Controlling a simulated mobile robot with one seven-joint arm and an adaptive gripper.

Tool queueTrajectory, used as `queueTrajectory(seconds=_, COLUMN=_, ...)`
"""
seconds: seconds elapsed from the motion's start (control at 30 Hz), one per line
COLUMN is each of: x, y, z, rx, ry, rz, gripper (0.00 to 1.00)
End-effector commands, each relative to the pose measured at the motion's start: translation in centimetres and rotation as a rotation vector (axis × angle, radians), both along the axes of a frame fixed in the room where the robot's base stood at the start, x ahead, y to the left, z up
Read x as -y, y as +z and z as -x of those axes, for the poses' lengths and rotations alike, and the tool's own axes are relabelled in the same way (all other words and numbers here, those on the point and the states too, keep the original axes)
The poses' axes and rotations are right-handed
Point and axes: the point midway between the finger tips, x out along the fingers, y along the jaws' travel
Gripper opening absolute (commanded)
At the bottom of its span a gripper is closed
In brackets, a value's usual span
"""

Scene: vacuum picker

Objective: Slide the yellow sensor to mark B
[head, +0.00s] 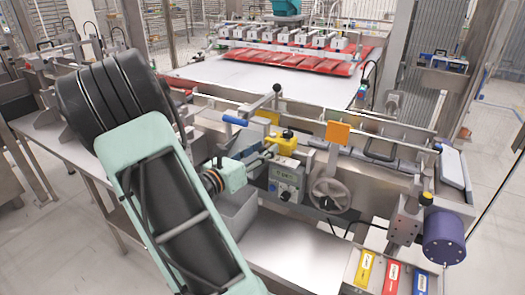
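A yellow block with a dark knob on top (285,141), which looks like the yellow sensor, sits on the machine's front rail, right of my arm's end. A smaller yellow part (268,117) shows behind it. My gripper (264,157) is small in the head view, just left of and below the yellow block. Whether its fingers touch the block, and whether they are open or shut, I cannot tell. I can make out no mark lettered B; any scale along the rail is too small to read.
A grey control box (286,183) and a handwheel (329,195) are below the rail. A blue handle (235,120) and an orange plate (338,132) flank the block. A purple motor (445,238) stands at right. A bare metal shelf (290,245) lies in front.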

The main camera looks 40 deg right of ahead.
Motion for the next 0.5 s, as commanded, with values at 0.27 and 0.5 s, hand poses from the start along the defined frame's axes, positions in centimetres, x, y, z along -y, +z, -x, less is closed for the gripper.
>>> queueTrajectory(seconds=0.27, x=0.08, y=0.00, z=0.01, rx=0.000, ry=0.000, rz=0.000, gripper=0.34)
queueTrajectory(seconds=0.5, x=0.06, y=0.00, z=0.01, rx=0.000, ry=0.000, rz=-0.001, gripper=0.07)
